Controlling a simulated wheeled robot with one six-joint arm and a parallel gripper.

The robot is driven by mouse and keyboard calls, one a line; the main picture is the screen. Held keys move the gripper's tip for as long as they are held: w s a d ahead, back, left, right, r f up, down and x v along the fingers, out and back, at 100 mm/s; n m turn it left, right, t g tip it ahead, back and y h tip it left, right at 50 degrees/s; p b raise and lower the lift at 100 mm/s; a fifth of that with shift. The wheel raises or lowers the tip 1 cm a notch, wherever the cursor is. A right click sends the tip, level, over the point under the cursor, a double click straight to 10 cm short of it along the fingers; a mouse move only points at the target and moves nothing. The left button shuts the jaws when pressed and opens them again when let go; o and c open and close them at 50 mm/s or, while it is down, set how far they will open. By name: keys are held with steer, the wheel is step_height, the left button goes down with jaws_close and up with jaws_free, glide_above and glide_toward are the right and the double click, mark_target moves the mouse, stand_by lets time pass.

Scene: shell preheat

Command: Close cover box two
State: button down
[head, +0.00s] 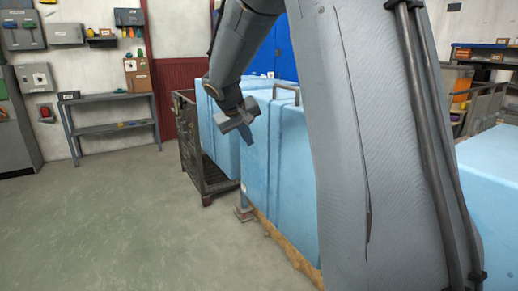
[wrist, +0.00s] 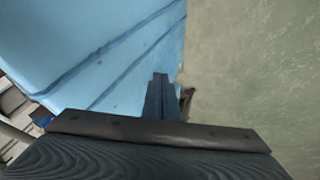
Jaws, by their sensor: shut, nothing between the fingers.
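Light blue boxes or covers stand in a row in the head view, partly hidden behind my arm. The nearer blue cover (head: 259,160) has a grey bar handle on top, and another blue cover (head: 216,125) stands behind it. I cannot tell which is box two. My gripper (head: 246,130) is shut and empty, by the upper left side of the nearer cover. In the wrist view the shut fingers (wrist: 162,95) show in front of a blue panel (wrist: 100,50) with dark grooves. I cannot tell whether they touch it.
A dark metal cart (head: 195,150) stands beside the blue covers. A grey shelf (head: 110,120) stands at the back wall, with wall boxes above it. Another blue surface (head: 490,180) lies at the right. The green floor (head: 120,225) at the left is clear.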

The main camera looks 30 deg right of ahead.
steer(key=p, duration=0.1)
glide_toward(267, 158)
step_height(267, 158, down, 3)
steer(key=a, duration=0.2)
steer(key=d, duration=0.1)
steer(key=w+d+p, duration=0.1)
steer(key=d+p, duration=0.1)
steer(key=d, duration=0.1)
steer(key=shift+w+f, duration=0.2)
steer(key=shift+f, duration=0.15)
